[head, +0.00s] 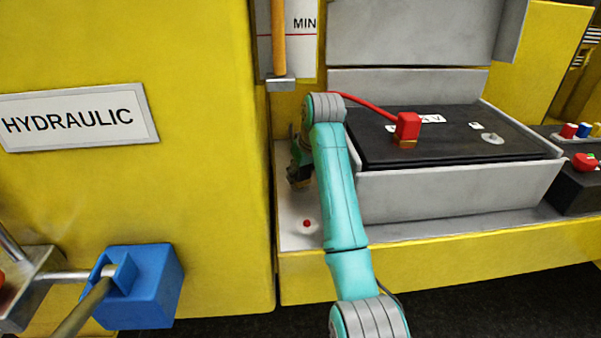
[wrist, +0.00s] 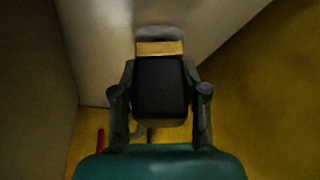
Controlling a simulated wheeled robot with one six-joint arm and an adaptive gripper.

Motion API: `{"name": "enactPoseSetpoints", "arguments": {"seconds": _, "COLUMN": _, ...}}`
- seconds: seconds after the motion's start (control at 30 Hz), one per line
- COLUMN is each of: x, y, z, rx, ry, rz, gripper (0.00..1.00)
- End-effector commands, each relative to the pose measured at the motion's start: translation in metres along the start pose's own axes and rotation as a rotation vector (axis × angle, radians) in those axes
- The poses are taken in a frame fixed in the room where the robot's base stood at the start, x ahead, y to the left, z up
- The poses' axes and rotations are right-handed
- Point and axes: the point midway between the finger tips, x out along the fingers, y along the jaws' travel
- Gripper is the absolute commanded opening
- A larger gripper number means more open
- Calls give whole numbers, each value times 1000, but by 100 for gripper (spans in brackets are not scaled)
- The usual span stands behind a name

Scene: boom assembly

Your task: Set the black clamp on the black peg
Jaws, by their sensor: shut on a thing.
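The black clamp (wrist: 160,88), a dark block with a brass-coloured band at its far end, is between the fingers of my gripper (wrist: 158,72) in the wrist view. The gripper is shut on it. In the head view my gripper (head: 299,152) is partly hidden by my arm, over the pale ledge left of the battery, with the clamp (head: 297,175) low beneath it. I cannot tell whether the clamp touches anything below. I cannot make out the black peg in either view.
The black battery (head: 455,140) sits in a grey tray (head: 460,190) to the right, with a red clamp (head: 407,126) and red cable on top. A small red spot (head: 307,223) is on the pale ledge (head: 290,238). A yellow HYDRAULIC cabinet (head: 130,200) stands close on the left.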

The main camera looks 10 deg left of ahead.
Motion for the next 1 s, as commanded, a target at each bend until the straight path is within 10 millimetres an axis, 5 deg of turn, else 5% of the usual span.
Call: {"name": "enactPoseSetpoints", "arguments": {"seconds": 1.0, "x": 8, "y": 0, "z": 3, "rx": 0, "ry": 1, "rz": 0, "gripper": 0}}
